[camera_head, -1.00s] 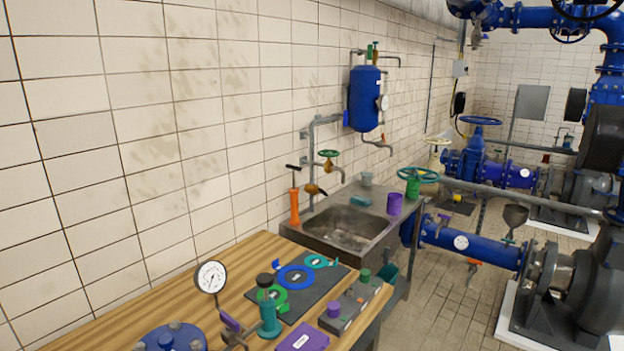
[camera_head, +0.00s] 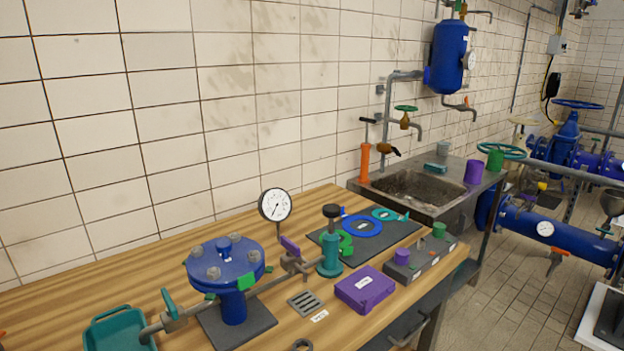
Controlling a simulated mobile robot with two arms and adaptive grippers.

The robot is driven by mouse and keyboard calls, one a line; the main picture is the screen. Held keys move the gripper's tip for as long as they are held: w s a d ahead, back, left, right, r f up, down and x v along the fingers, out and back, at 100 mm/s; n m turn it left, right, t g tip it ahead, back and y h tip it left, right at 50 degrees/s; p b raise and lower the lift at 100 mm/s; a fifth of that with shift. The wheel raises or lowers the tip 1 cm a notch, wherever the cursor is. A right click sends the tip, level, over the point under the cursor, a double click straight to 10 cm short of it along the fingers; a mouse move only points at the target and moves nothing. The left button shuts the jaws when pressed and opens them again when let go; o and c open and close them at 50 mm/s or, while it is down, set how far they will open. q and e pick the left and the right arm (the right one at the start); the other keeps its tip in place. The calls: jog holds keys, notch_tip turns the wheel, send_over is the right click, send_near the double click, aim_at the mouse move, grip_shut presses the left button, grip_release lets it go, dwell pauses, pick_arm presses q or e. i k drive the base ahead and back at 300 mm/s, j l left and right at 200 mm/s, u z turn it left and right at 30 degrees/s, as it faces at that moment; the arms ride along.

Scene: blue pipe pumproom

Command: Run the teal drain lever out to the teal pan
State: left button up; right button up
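The teal drain lever (camera_head: 171,304) stands tilted on a grey drain pipe at the lower left of the head view. The pipe comes from the blue flanged vessel (camera_head: 226,265) and its outlet bends down at the right side of the teal pan (camera_head: 98,337). The teal pan sits on the wooden bench, cut off by the bottom edge of the picture. Whether the outlet is over the pan or just beside it is hard to tell. Neither of my grippers is in view.
On the wooden bench (camera_head: 70,290) stand a pressure gauge (camera_head: 275,205), a purple lever (camera_head: 290,245), a teal pump-like cylinder (camera_head: 330,255), a purple box (camera_head: 365,289) and a dark mat with colored rings. A sink (camera_head: 415,190) lies beyond. The bench's back left is bare.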

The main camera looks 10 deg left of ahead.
aim_at(170, 309)
jog(key=u, duration=1.65)
